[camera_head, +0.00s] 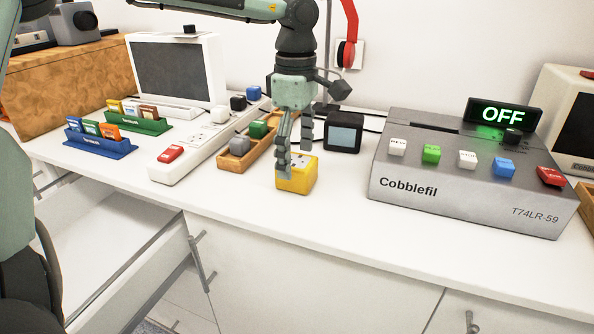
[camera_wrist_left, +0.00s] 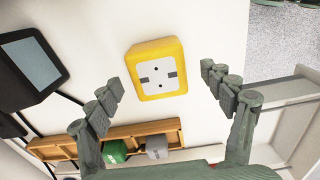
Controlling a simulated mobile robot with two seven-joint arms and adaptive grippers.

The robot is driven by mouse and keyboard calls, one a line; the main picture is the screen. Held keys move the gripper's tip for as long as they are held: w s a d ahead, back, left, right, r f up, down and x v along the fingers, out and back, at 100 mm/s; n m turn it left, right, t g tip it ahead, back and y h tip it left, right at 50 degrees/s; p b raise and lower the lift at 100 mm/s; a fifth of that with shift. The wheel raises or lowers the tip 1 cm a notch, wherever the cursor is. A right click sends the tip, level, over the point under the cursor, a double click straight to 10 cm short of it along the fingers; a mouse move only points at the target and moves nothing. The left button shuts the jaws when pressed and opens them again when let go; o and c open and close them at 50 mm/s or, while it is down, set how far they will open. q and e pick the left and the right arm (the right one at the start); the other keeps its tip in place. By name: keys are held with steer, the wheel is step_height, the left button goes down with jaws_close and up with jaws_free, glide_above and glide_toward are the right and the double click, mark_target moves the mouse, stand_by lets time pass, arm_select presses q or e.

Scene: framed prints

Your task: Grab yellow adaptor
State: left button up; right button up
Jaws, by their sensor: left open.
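The yellow adaptor (camera_head: 297,176) is a small yellow block with a pale socket face on top. It sits on the white counter near its front edge, right of the wooden tray. My left gripper (camera_head: 294,158) hangs pointing down at it, with its fingertips overlapping the adaptor in the head view. In the left wrist view the adaptor (camera_wrist_left: 157,70) lies ahead of the open fingers (camera_wrist_left: 165,85), with clear space on both sides and nothing between them. I cannot tell the exact height of the fingertips above it. My right gripper is not in view.
The wooden tray (camera_head: 233,161) holds a green and a grey cube beside the gripper. The grey Cobblefil machine (camera_head: 440,190) stands to the right. A white power strip (camera_head: 190,157) lies left. A drawer (camera_head: 120,250) is open at lower left.

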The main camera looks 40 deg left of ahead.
arm_select(q)
steer(key=shift+f, duration=1.45)
steer(key=shift+c, duration=0.6)
steer(key=shift+w+r, duration=0.1)
steer(key=c, duration=1.4)
